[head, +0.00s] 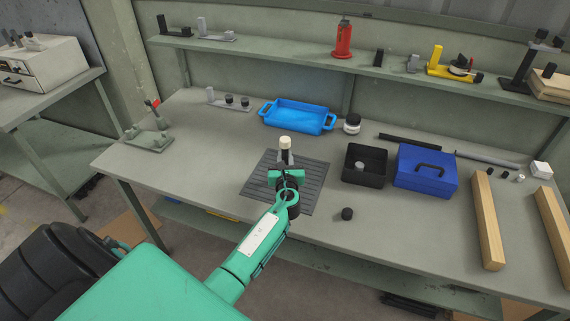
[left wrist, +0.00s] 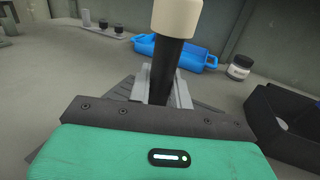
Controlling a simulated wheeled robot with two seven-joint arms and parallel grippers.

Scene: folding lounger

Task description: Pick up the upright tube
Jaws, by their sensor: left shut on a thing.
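The upright tube (left wrist: 167,65) is black with a cream cap, and it stands upright in the left wrist view. In the head view its cream cap (head: 285,142) shows just beyond my left gripper (head: 285,163). My left gripper is shut on the tube; the grey fingers (left wrist: 160,88) lie around its lower part in the left wrist view. The tube is over the dark ribbed mat (head: 312,185). Its lower end is hidden by the gripper, so I cannot tell whether it touches the mat. My right gripper is not in view.
A blue tray (head: 298,117) lies behind the mat. A small black cap (head: 347,214) lies near the front edge. Wooden bars (head: 486,220) lie at the right.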

